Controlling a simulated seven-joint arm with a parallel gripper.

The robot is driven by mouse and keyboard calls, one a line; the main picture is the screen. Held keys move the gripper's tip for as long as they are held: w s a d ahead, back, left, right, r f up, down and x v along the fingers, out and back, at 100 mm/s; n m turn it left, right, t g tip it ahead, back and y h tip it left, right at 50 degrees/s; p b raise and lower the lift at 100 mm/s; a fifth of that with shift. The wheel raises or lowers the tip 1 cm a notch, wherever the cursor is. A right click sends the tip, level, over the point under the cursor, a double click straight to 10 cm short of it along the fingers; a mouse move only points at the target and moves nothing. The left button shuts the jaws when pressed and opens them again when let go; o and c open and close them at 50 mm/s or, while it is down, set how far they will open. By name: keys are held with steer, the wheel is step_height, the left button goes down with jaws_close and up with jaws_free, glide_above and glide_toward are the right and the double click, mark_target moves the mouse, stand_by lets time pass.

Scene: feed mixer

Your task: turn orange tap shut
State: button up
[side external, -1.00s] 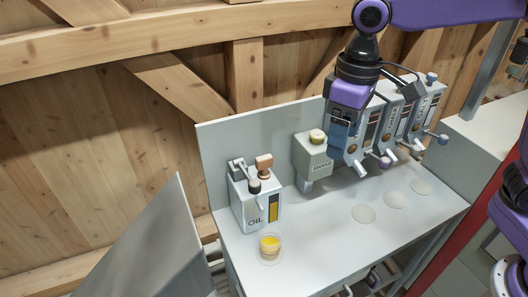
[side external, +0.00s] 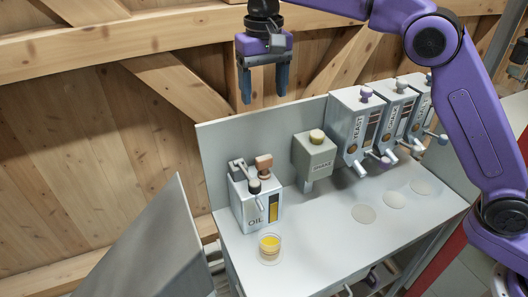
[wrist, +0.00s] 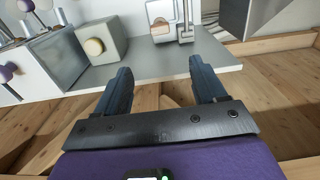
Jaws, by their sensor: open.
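The orange tap (side external: 264,161) is a small peach-orange knob on top of the white OIL dispenser (side external: 240,205). Beside it are a black cap and a metal lever. In the wrist view the orange tap (wrist: 160,24) shows beyond the fingertips, near the top edge. A clear cup (side external: 269,252) with yellow contents stands in front of the dispenser. My gripper (side external: 263,95) is open and empty, fingers pointing down, high above the OIL dispenser and clear of it. In the wrist view nothing is between its fingers (wrist: 160,66).
A grey SHAKE box (side external: 315,157) with a cream knob stands right of the oil. Several tall dispensers, the nearest marked YEAST (side external: 352,130), stand further right. Pale discs (side external: 363,213) lie on the grey counter (side external: 315,235). A back panel (side external: 225,140) rises behind the oil.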

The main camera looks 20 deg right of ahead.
mark_target(264, 157)
step_height(264, 157, down, 17)
steer(key=shift+f, duration=0.1)
stand_by(0.5)
steer(key=shift+c, duration=0.3)
steer(key=c, duration=1)
